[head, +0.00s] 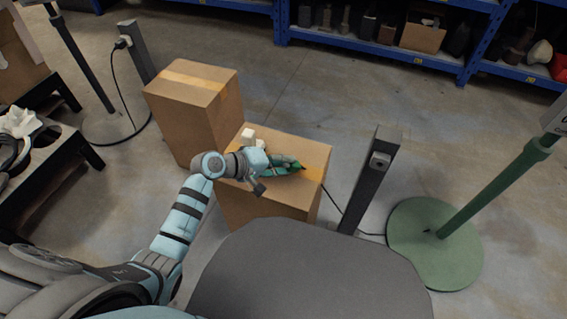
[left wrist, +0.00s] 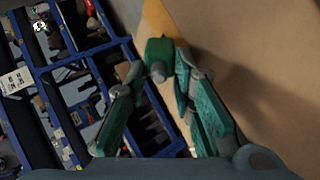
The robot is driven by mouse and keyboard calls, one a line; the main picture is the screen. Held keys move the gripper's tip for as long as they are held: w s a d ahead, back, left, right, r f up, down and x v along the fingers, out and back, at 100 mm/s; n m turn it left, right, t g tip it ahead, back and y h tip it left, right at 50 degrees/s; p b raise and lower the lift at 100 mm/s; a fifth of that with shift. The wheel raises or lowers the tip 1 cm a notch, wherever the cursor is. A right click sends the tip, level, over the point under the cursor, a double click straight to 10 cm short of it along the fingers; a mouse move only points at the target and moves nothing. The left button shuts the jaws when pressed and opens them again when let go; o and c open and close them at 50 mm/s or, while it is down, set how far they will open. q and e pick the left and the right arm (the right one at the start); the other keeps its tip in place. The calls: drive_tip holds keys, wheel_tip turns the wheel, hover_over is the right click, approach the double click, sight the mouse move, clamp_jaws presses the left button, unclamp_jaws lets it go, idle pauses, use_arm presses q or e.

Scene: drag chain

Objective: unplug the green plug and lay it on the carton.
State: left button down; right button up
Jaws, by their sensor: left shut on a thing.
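The green plug shows between my left fingertips in the left wrist view (left wrist: 159,52). My left gripper (head: 297,166) is shut on it over the top of the low carton (head: 312,150); in the left wrist view the gripper (left wrist: 160,72) has a finger on each side of the plug. In the head view the fingers mostly hide the plug. I cannot tell whether it touches the carton top. The dark post's socket (head: 380,160) stands to the right, with the plug apart from it. My right gripper is not in view.
A black cable (head: 332,199) hangs from the carton's right side behind the post toward the green stand's base (head: 435,245). A taller carton (head: 190,105) stands behind left. A small white object (head: 248,135) is near the gripper. Blue shelves (head: 440,62) line the back.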

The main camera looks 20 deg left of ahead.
use_arm(q)
drive_tip(key=c, duration=1.3)
unclamp_jaws()
